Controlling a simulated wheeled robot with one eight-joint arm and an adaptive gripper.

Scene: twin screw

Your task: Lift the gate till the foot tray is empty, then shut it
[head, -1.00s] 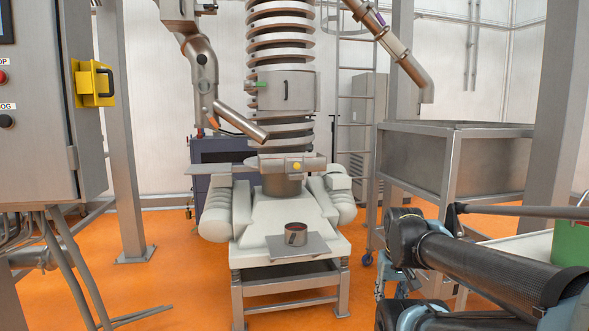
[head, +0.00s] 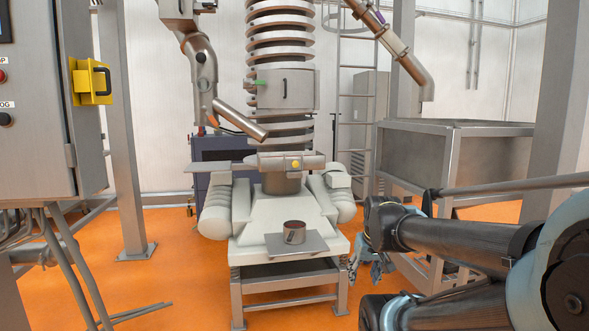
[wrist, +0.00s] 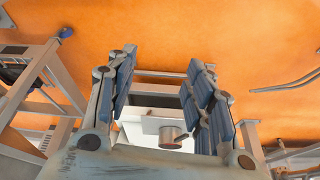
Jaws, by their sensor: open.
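The spiral tower (head: 280,40) stands on a pale base (head: 285,218) in the middle of the head view. At its foot are a metal collar with a yellow knob (head: 295,164) and a flat shelf (head: 215,169) reaching left. I cannot tell which part is the gate or foot tray, or what lies in it. A metal cup (head: 294,232) stands on a plate (head: 308,244) at the base's front. My gripper (head: 370,262) is low, right of the base, apart from it. In the wrist view its blue-padded fingers (wrist: 162,88) are spread and empty; the cup (wrist: 172,138) shows beyond them.
A panelled door with a black handle (head: 287,90) and green latch is higher on the tower. A steel chute (head: 243,122) hangs left of it. A large bin (head: 440,155) stands at right, a control cabinet (head: 40,100) at left.

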